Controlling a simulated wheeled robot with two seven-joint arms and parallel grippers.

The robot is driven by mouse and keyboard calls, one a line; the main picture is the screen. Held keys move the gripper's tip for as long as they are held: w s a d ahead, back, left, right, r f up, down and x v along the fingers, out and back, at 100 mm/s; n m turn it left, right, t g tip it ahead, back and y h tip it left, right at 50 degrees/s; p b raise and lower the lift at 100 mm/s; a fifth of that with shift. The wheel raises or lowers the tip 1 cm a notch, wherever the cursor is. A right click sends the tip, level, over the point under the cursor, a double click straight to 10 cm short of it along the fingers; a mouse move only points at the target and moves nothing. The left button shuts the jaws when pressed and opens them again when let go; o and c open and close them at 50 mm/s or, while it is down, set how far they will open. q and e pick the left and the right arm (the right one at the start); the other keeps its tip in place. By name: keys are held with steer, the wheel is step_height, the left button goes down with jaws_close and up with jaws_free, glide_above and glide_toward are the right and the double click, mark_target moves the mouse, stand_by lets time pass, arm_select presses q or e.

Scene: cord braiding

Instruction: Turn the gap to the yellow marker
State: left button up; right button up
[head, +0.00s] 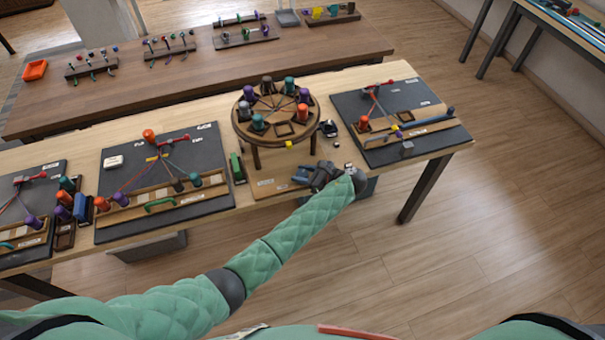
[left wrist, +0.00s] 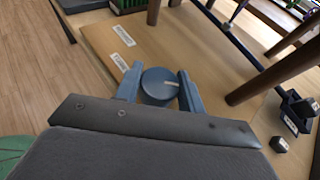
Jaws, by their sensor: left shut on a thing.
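The round braiding disc (head: 262,106) stands on dark legs at the middle of the table, with several coloured bobbins around its rim. An empty square slot (head: 284,131) shows at its front, close to the small yellow marker (head: 290,143) just beyond the front edge. My left gripper (head: 306,176) is low in front of the disc. In the left wrist view its two blue fingers are shut on a round blue knob (left wrist: 160,84) with a white line on top. In the head view the knob is mostly hidden by the gripper. My right gripper is out of view.
Dark braiding boards with cords lie on the left (head: 118,168) and right (head: 405,97) of the disc. A green block (head: 237,168) stands left of the disc, and a small dark device (head: 329,128) at its right. The wooden floor in front is clear.

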mark_target(307, 175)
arm_select(q)
steer(key=shift+w+r, duration=0.1)
steer(key=o, duration=1)
steer(key=shift+d, duration=0.2)
steer(key=b+v, duration=0.3)
steer(key=v, duration=0.3)
steer(key=shift+s+d+r+b, duration=0.35)
steer(key=shift+s+d, duration=0.05)
steer(key=shift+d, duration=0.05)
